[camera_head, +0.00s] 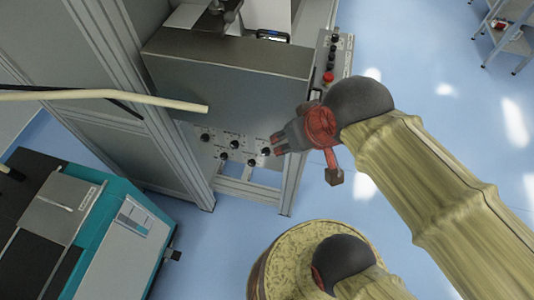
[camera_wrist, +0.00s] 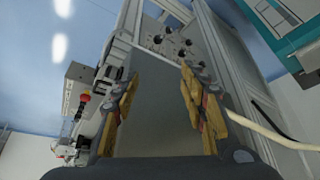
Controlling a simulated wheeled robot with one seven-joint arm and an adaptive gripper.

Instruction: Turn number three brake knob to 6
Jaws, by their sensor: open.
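A light panel (camera_head: 241,148) with several small black knobs sits low on the machine's front. Its labels are too small to read, so I cannot tell which is the number three brake knob or what it points at. The rightmost knob (camera_head: 266,151) is closest to my gripper (camera_head: 279,140), which is just above and right of it. In the wrist view, the knobs (camera_wrist: 182,53) appear beyond the fingertips, at the top. My gripper (camera_wrist: 157,82) is open, with its yellow-padded fingers wide apart and nothing between them. I cannot tell whether it touches the panel.
A grey metal box (camera_head: 225,90) is above the panel. A control strip with a red button (camera_head: 328,76) is at its right. A pale bar (camera_head: 110,95) crosses from the left. A teal machine (camera_head: 125,245) is at lower left. Blue floor (camera_head: 430,75) is open on the right.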

